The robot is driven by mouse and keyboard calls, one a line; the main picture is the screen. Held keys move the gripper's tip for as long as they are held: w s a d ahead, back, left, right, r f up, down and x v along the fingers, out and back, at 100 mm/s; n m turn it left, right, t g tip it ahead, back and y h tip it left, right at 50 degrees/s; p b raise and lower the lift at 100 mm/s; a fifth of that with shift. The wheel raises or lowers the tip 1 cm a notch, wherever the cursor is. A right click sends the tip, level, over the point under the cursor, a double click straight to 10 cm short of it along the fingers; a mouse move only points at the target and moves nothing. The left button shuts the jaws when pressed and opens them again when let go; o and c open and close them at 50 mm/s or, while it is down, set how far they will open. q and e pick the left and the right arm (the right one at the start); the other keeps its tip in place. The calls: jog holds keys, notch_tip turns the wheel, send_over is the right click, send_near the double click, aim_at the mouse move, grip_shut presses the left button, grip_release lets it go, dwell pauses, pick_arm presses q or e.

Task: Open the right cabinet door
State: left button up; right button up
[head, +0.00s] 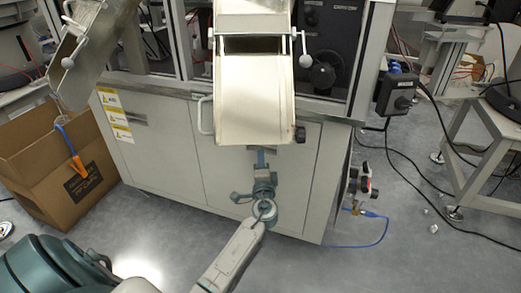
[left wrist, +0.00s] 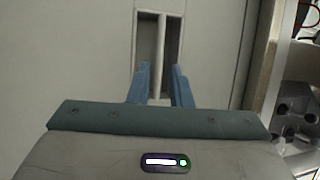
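The right cabinet door (head: 222,172) is a pale panel low on the front of the machine, and it looks shut. Its recessed handle (left wrist: 158,40) shows in the left wrist view as a grey pocket with an upright bar in the middle. My left gripper (head: 262,160) is in front of this door, below the cream chute. In the left wrist view its two blue fingers (left wrist: 160,82) stand apart, one on each side of the bar, with a small gap showing. In the head view the chute and gripper hide the handle. My right gripper is not in view.
The cream chute (head: 255,100) overhangs the door. A cardboard box (head: 60,170) stands on the floor at the left. Valves and knobs (head: 362,185) and a blue hose (head: 360,240) are at the machine's right side. The floor in front of the door is otherwise clear.

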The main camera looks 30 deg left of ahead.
pick_arm(q)
jog(key=x, duration=0.5)
jog(key=shift+w+a, duration=0.1)
grip_shut()
